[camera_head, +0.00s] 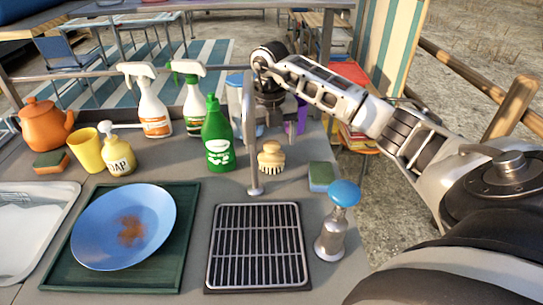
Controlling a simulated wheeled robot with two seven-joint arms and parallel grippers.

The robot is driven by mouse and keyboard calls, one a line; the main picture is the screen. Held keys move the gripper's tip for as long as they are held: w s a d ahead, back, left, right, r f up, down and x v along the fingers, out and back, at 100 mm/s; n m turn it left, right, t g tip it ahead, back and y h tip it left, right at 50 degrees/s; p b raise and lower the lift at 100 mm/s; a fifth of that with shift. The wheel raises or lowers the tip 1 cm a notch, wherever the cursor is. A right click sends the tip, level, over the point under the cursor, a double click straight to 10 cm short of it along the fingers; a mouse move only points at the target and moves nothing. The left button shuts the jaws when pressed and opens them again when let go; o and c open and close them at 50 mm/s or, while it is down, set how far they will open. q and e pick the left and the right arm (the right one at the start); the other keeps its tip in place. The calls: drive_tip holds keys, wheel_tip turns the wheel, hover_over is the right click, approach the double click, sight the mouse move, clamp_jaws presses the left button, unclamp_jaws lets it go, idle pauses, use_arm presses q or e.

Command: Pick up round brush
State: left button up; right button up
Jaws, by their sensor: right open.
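The round brush (271,158), with a pale wooden knob top and light bristles, stands on the grey worktop, bristles down, right of the green bottle. My right gripper (272,118) is above and behind the brush, pointing down and apart from it. It is open, with nothing seen between its fingers, though a grey upright post (250,140) partly hides it. My left gripper is not in view.
A green bottle (218,140) and two spray bottles (152,108) stand to the left. A sponge (321,176) and a blue-topped dispenser (331,235) are to the right. A black rack (258,246) and a blue plate (100,225) on a green tray (172,270) lie in front.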

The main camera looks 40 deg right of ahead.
sight(271, 142)
drive_tip(key=f, duration=0.2)
drive_tip(key=shift+s+f, duration=0.2)
drive_tip(key=shift+f, duration=0.7)
drive_tip(key=c, duration=1.1)
drive_tip(key=shift+r, duration=0.15)
